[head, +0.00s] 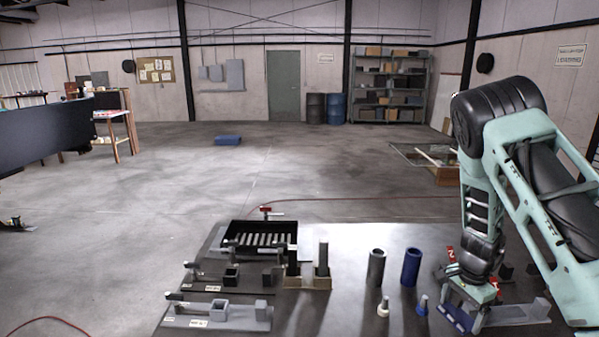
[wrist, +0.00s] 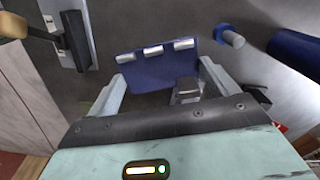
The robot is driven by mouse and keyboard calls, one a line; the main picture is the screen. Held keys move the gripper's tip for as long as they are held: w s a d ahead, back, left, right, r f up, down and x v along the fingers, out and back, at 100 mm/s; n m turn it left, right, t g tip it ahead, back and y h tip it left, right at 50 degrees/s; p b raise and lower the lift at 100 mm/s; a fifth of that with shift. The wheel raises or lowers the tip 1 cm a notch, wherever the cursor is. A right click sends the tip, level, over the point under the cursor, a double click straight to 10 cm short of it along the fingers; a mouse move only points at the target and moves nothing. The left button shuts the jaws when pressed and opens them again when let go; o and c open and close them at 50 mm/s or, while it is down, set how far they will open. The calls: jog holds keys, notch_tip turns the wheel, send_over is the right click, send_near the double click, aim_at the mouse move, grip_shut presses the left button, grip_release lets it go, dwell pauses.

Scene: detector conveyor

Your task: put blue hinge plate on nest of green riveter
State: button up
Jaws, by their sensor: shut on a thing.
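The blue hinge plate (head: 455,318) is at the front right of the table in the head view, partly hidden by my gripper (head: 468,303). In the wrist view the plate (wrist: 150,68) shows three light knuckles along its far edge. My gripper (wrist: 160,82) has a finger on each side of the plate and is shut on it. A dark grey block (wrist: 186,91) shows between the fingers, at the near side of the plate. I cannot tell whether the plate touches what is below it. I cannot make out a green riveter or its nest.
A grey fixture (head: 530,313) lies right of my gripper. Farther left are lever fixtures (head: 232,314) and a black tray (head: 232,233).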

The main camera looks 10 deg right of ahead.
jog(key=w+a+f+n+b, duration=0.2)
jog(key=a+n+b, duration=0.4)
jog(key=a+n, duration=1.15)
jog(key=shift+m, duration=0.35)
jog(key=s+f, duration=0.1)
jog(key=s+a+f, duration=0.1)
jog(key=f, duration=0.1)
jog(key=s+a+f, duration=0.1)
jog(key=shift+s+a+f, duration=0.1)
jog(key=shift+s+f, duration=0.15)
jog(key=shift+s, duration=0.05)
jog(key=shift+s+a+f, duration=0.1)
jog(key=shift+s, duration=0.2)
notch_tip(320, 180, up, 7)
jog(key=p, duration=0.4)
notch_tip(320, 180, down, 8)
jog(key=b, duration=0.4)
jog(key=shift+r, duration=0.2)
